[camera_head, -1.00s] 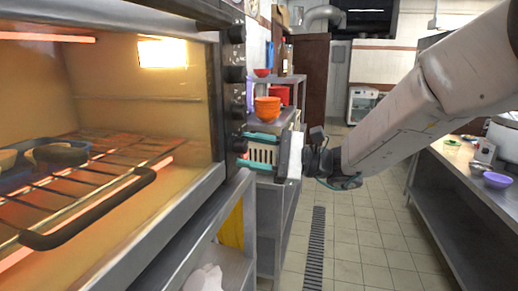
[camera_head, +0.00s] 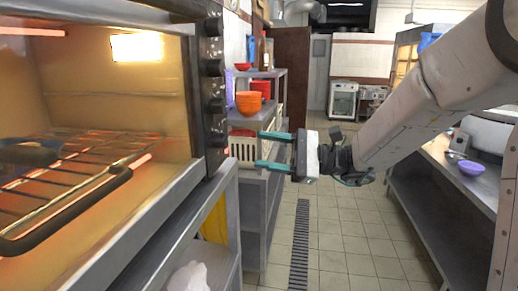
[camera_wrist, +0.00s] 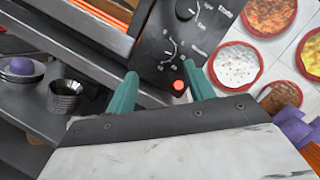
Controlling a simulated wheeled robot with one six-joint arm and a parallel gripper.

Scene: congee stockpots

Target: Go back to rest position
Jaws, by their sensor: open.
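My gripper (camera_head: 273,151) is in the middle of the head view, over the aisle and beside the oven. Its two teal fingers point left and stand apart, with nothing between them. In the wrist view my gripper (camera_wrist: 160,88) also shows open and empty, facing the oven's control panel (camera_wrist: 183,38). A red round spot on the panel shows between the fingers. My arm reaches in from the right side of the head view.
The lit oven (camera_head: 110,100) fills the left, with its rack handle (camera_head: 70,210) sticking out. A counter with a purple bowl (camera_head: 471,167) stands right. The tiled aisle (camera_head: 340,240) is clear.

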